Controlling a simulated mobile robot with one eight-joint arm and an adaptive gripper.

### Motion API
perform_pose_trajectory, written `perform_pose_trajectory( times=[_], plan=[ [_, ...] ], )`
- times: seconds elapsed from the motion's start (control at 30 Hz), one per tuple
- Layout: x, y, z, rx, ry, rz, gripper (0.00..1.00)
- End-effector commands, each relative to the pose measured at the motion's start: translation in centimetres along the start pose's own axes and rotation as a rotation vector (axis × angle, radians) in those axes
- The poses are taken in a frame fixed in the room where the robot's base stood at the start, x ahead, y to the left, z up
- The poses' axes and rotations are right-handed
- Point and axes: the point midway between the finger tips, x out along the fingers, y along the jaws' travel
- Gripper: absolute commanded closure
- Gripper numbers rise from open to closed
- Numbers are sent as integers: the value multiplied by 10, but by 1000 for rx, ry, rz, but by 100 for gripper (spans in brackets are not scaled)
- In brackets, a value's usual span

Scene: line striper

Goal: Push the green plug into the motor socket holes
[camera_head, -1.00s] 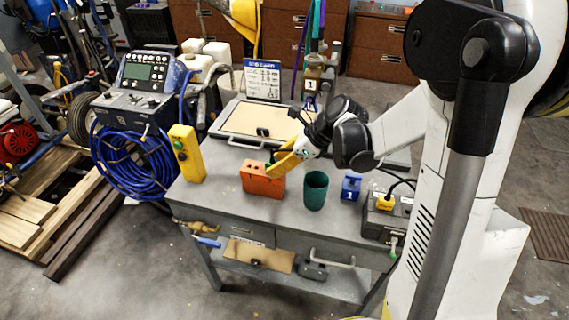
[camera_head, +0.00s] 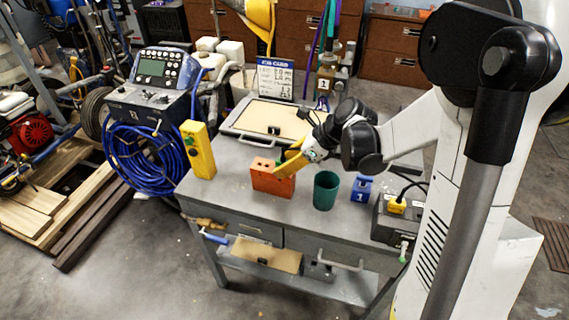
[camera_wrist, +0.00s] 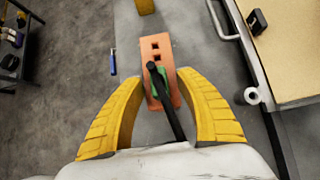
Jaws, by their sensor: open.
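The orange block (camera_head: 273,180) stands upright on the grey bench. In the wrist view its top (camera_wrist: 156,43) shows two square holes. The green plug (camera_wrist: 156,86) is at the near part of the block's top, with a thick black lead across it; I cannot tell how deep it sits. My gripper (camera_wrist: 162,74) is open, one yellow finger on each side of the block and plug, with gaps visible. In the head view my gripper (camera_head: 284,167) is at the block's top right, and the plug is mostly hidden. I cannot tell for certain which part is the motor socket.
A green cup (camera_head: 326,191) and a blue block marked 1 (camera_head: 361,188) stand right of the orange block. A yellow button box (camera_head: 198,150) is on the left. A framed tan board (camera_head: 275,122) lies behind, and a dark box (camera_head: 396,220) sits at the right edge.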

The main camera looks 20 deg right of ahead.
Motion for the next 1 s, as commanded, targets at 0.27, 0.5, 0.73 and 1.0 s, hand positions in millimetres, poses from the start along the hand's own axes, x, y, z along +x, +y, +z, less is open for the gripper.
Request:
perform_pose_trajectory(
  times=[0.27,0.5,0.73,1.0],
  plan=[
    [0,0,0,0,0,0,100],
    [-1,0,1,0,0,0,100],
    [-5,0,4,0,0,0,100],
    [-9,0,8,0,0,0,100]
  ],
)
